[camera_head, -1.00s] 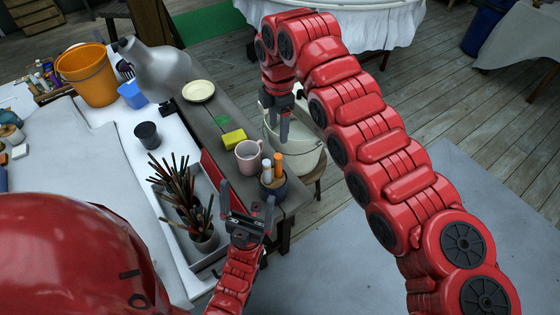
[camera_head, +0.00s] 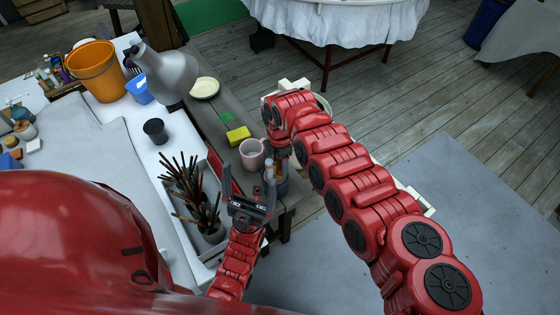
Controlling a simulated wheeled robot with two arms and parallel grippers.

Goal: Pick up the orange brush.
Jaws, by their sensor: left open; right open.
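The small dark blue cup (camera_head: 281,187) stands at the near end of the grey bench, partly hidden by my grippers. A pale brush handle (camera_head: 268,169) sticks up from it. The orange brush is hidden, apparently behind my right gripper (camera_head: 281,166). My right gripper points down right over the cup, its jaws open but its fingertips hard to make out; contact cannot be told. My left gripper (camera_head: 248,182) is open and empty, fingers up, just left of and in front of the cup.
A pink mug (camera_head: 252,154) and a yellow sponge (camera_head: 238,134) stand just behind the cup. A pot of dark brushes (camera_head: 205,222) stands left of my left gripper. A white bucket behind my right arm is mostly hidden.

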